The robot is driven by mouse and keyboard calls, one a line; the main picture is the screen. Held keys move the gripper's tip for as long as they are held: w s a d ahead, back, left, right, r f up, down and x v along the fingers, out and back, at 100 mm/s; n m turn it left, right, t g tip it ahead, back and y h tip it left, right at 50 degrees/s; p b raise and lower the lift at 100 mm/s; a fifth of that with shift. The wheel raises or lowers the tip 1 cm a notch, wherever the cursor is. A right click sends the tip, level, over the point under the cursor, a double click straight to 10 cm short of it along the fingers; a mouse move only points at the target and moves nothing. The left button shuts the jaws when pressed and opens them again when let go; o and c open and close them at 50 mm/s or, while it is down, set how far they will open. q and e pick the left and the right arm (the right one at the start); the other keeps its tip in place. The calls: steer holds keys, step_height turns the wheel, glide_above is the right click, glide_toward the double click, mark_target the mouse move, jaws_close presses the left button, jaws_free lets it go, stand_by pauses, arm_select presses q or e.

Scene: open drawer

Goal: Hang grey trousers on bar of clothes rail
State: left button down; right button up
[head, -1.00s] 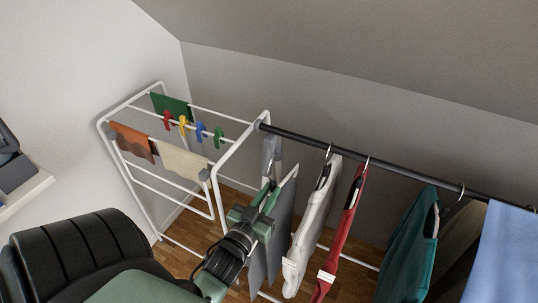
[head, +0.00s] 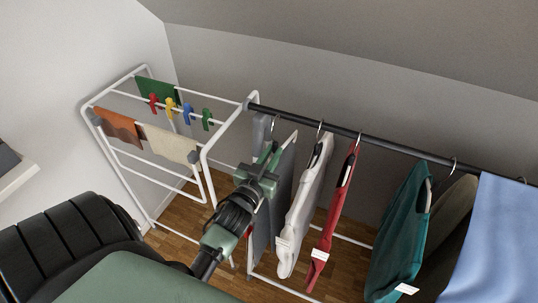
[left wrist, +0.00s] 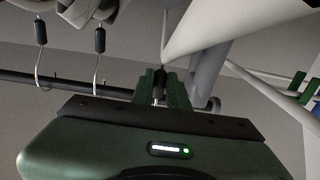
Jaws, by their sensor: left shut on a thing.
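The grey trousers (head: 285,193) hang from a light hanger near the left end of the dark bar (head: 393,147) of the clothes rail. My left gripper (head: 265,160) is shut on the hanger of the trousers, just below the bar in the head view. The left wrist view shows its fingers (left wrist: 161,89) closed around the hanger's dark neck. The bar (left wrist: 75,86) shows there at the left. Whether the trousers' hook touches the bar is not clear. My right gripper is in neither view.
A white garment (head: 304,207), a red one (head: 332,220), a teal one (head: 400,232) and a blue cloth (head: 507,235) hang to the right. A white drying rack (head: 148,170) with cloths and coloured pegs stands left. A grey wall is behind.

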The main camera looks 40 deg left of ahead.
mark_target(283, 142)
arm_select(q)
steer(key=shift+b+x, duration=0.45)
steer(key=shift+x, duration=1.25)
steer(key=shift+b+x, duration=0.7)
steer(key=shift+x, duration=1.15)
steer(key=shift+w+f, duration=0.15)
steer(key=shift+f+b, duration=1)
